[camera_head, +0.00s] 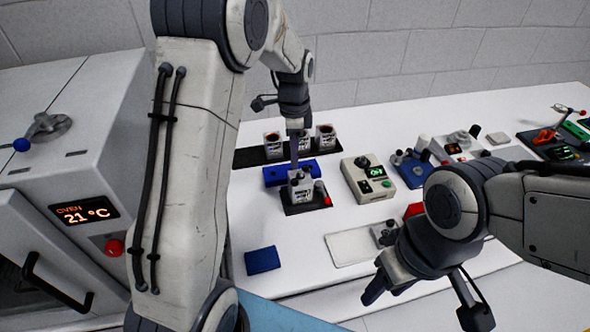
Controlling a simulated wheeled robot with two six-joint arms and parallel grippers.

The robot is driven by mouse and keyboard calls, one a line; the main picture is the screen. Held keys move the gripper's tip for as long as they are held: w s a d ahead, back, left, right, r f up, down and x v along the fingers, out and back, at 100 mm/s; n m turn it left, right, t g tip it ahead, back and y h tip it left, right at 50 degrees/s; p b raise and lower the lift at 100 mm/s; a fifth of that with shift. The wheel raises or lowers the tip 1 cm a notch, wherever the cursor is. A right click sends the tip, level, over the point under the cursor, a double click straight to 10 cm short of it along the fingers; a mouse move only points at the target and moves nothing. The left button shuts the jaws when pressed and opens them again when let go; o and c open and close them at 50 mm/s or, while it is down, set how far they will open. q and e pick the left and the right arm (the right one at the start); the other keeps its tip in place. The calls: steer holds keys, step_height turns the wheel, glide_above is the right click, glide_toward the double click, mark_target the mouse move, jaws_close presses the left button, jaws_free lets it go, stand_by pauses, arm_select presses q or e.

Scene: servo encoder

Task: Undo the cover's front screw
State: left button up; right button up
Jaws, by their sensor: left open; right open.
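A small white unit with dark print (302,192) sits on a black base plate (322,202) near the table's middle, with a red-tipped part at its right. It appears to be the servo encoder; its cover and front screw are too small to make out. My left gripper (294,158) points straight down just above this unit, fingers seen nearly edge-on and open. Whether the tips touch it I cannot tell. My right gripper (378,288) is open and empty at the table's front edge, well right of and nearer than the unit.
Similar white units (274,146) stand in a black rack behind. A blue block (325,166) lies behind the unit, another (262,260) in front. A beige control box (367,180) stands right, a pale tray (348,249) in front. An oven (60,215) fills the left.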

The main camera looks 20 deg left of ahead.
mark_target(294, 180)
arm_select(q)
step_height(294, 180, down, 9)
steer(key=shift+r+p, duration=0.15)
steer(key=shift+p, duration=0.75)
steer(key=shift+s, duration=0.1)
jaws_close()
